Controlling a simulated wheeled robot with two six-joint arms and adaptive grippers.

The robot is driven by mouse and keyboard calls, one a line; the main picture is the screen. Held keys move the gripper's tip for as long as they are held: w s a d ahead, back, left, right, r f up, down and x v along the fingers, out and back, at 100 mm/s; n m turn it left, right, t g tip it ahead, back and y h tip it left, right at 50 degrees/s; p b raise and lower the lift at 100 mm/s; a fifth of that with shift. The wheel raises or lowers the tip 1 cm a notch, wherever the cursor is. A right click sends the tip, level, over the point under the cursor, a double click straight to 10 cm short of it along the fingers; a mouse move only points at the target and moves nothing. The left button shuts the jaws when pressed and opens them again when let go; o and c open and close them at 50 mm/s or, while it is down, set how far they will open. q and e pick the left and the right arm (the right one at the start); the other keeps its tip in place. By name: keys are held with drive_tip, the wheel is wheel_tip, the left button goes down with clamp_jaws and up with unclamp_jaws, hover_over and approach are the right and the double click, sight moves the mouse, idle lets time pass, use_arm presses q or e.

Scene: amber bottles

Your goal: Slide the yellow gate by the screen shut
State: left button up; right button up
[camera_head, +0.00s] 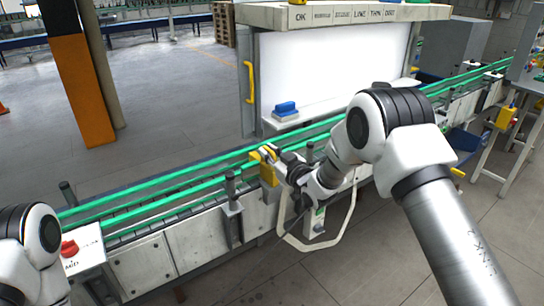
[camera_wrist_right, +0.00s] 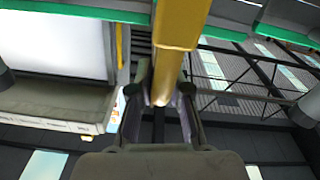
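The yellow gate (camera_head: 266,172) is a small yellow piece at the green-railed conveyor, in front of the white lit screen (camera_head: 325,68). My right gripper (camera_head: 272,156) reaches it from the right, with its fingers at the gate's upper part. In the right wrist view, a yellow bar of the gate (camera_wrist_right: 182,25) comes down between the two fingers (camera_wrist_right: 162,100), and the pads appear to press on it from both sides. The fingers hide part of the gate in the head view. My left gripper is out of view; only part of that arm shows at the lower left.
A yellow handle (camera_head: 249,82) is on the screen's left frame. A red button (camera_head: 69,248) is on a white box at the lower left. Posts and green rails (camera_head: 150,207) border the conveyor.

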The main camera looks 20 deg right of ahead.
drive_tip(key=o, duration=0.3)
drive_tip(key=shift+w+r, duration=0.1)
drive_tip(key=shift+r, duration=0.1)
drive_tip(key=shift+o, duration=0.2)
drive_tip(key=shift+w+a+f, duration=0.1)
drive_tip(key=shift+f, duration=0.05)
drive_tip(key=v, duration=1.2)
